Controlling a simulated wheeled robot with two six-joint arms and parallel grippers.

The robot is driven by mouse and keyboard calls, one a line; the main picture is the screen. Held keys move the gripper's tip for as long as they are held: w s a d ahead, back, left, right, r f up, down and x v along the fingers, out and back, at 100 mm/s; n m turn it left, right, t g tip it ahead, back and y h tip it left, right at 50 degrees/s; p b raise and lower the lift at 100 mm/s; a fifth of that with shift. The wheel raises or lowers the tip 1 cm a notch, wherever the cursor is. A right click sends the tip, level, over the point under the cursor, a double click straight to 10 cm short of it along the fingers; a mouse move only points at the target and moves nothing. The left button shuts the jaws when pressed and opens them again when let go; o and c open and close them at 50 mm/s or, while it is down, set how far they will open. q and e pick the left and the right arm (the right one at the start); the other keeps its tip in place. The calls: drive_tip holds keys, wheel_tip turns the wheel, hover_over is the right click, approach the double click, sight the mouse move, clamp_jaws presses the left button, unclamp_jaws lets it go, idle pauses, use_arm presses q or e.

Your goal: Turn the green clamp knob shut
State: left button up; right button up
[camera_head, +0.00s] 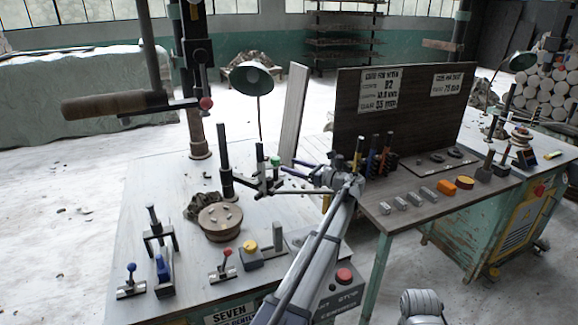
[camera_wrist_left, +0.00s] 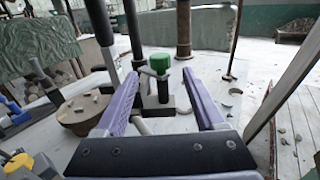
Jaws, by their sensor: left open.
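The green clamp knob (camera_head: 275,161) sits on top of a dark clamp on the left table, beside a dark upright post. It also shows in the left wrist view (camera_wrist_left: 159,62), on a dark stem. My left gripper (camera_head: 282,181) has purple fingers spread apart with nothing held. In the head view its fingers point left, close to the clamp's right side. In the left wrist view the knob appears between and slightly beyond the open fingertips (camera_wrist_left: 162,75). I cannot tell whether a finger touches the clamp. My right gripper is not in view.
A round wooden disc (camera_head: 219,222) with pale bits lies left of the clamp. Small red- and blue-knobbed fixtures and a yellow knob (camera_head: 249,246) stand along the front. A green lamp (camera_head: 251,78) rises behind. A dark sign board (camera_head: 405,115) stands on the right table.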

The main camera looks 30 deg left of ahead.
sight(277, 161)
use_arm(q)
drive_tip(key=a+m+t, duration=0.1)
drive_tip(key=s+a+m+t, duration=0.1)
drive_tip(key=a+t+h, duration=0.1)
drive_tip(key=t, duration=0.1)
drive_tip(key=shift+s+r+m, duration=0.15)
drive_tip(key=shift+s+m, duration=0.25)
drive_tip(key=t, duration=0.1)
drive_tip(key=m+t, duration=0.1)
drive_tip(key=m+t+h, duration=0.1)
drive_tip(key=shift+s+a+r, duration=0.1)
drive_tip(key=shift+s+a, duration=0.15)
drive_tip(key=shift+a, duration=0.1)
drive_tip(key=shift+m+t+h, duration=0.6)
drive_tip(key=shift+t, duration=0.3)
drive_tip(key=shift+w, duration=0.15)
drive_tip(key=shift+w+a, duration=0.15)
drive_tip(key=shift+a, duration=0.1)
drive_tip(key=x, duration=0.7)
